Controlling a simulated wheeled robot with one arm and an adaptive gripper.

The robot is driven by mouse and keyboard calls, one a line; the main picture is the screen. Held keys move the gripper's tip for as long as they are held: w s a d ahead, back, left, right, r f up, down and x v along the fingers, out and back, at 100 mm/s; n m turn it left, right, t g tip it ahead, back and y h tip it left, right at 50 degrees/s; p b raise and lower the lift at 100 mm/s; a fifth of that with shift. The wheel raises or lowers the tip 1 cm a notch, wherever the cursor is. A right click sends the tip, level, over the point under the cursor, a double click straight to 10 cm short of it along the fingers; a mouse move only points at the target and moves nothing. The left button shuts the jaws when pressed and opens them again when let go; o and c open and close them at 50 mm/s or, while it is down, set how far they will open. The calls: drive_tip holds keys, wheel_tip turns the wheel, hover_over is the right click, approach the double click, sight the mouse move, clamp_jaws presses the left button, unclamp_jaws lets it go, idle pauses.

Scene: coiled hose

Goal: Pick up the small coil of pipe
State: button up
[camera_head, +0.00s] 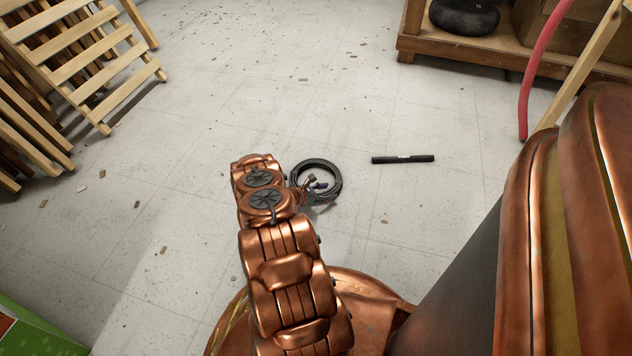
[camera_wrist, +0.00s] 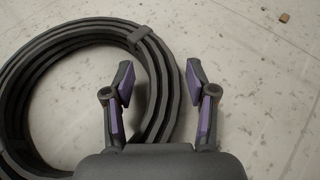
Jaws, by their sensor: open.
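A small black coil of pipe (camera_head: 336,185) lies flat on the pale floor, just beyond the end of my copper-coloured arm in the head view. In the wrist view the coil (camera_wrist: 42,62) fills the left half, with several stacked turns and a band at its upper right. My gripper (camera_wrist: 160,75) is open and empty in the wrist view, with purple pads on its fingers. The left finger overlaps the coil's right side in the picture, and the right finger is over bare floor. I cannot tell whether they touch. My gripper (camera_head: 316,184) also shows in the head view, partly over the coil.
A short black bar (camera_head: 403,159) lies on the floor right of the coil. Wooden pallets (camera_head: 85,60) lean at the upper left. A wooden shelf (camera_head: 480,48) stands at the upper right near a red hose (camera_head: 540,70). Small debris dots the otherwise open floor.

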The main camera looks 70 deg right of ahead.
drive_tip(key=shift+c, duration=0.2)
clamp_jaws()
idle(0.4)
